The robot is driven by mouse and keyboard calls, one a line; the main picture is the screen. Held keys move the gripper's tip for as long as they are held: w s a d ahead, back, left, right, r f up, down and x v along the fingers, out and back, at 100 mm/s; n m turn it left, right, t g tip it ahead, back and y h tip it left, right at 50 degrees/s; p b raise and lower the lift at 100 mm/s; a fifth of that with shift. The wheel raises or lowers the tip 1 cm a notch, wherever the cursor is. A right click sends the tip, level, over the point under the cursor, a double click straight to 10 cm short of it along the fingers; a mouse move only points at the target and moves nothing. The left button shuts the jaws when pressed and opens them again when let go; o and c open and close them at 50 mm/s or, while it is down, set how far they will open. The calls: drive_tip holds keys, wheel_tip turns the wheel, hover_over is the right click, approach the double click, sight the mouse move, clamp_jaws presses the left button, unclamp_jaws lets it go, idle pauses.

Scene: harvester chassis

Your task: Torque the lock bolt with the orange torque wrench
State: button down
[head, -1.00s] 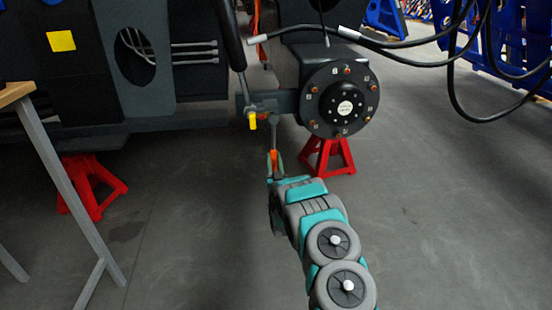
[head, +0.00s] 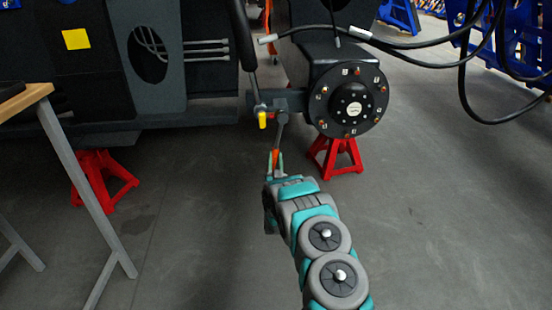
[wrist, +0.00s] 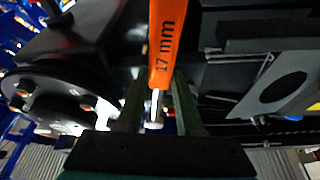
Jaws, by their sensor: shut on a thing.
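The orange torque wrench (head: 276,156) is upright in my gripper (head: 275,164), its grey shaft reaching up to the bracket beside the black hub. In the wrist view its orange handle (wrist: 165,45), marked "17 mm", runs between the two fingers of my gripper (wrist: 158,100), and a silver end shows below. My gripper is shut on the handle. The wrench's upper end is at or very near the bracket joint (head: 283,106), beside a yellow piece (head: 262,120). I cannot make out the lock bolt itself, nor whether the wrench is seated on it.
The round hub (head: 350,100) with copper-coloured studs is right of the wrench. Red stands (head: 335,157) stand under the chassis. A black cylinder (head: 243,35) slants down to the bracket. Black hoses (head: 430,48) hang at upper right. A wooden-topped table (head: 25,101) is at left. Floor at right is clear.

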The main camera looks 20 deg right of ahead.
drive_tip(key=a+m+p, duration=0.1)
drive_tip(key=a+r+m+p, duration=0.1)
drive_tip(key=w+m+h, duration=0.1)
drive_tip(key=shift+a+r+g+p, duration=0.15)
drive_tip(key=shift+a+g+p, duration=0.15)
drive_tip(key=shift+a+p, duration=0.1)
drive_tip(key=shift+a, duration=0.1)
drive_tip(key=shift+w+a+r+m+g+h+p, duration=0.15)
drive_tip(key=shift+a+r+m+h+p, duration=0.1)
drive_tip(key=shift+a+m, duration=0.15)
drive_tip(key=shift+a+r+m+g+h+p, duration=0.15)
drive_tip(key=shift+a+m+p, duration=0.15)
drive_tip(key=shift+m, duration=0.2)
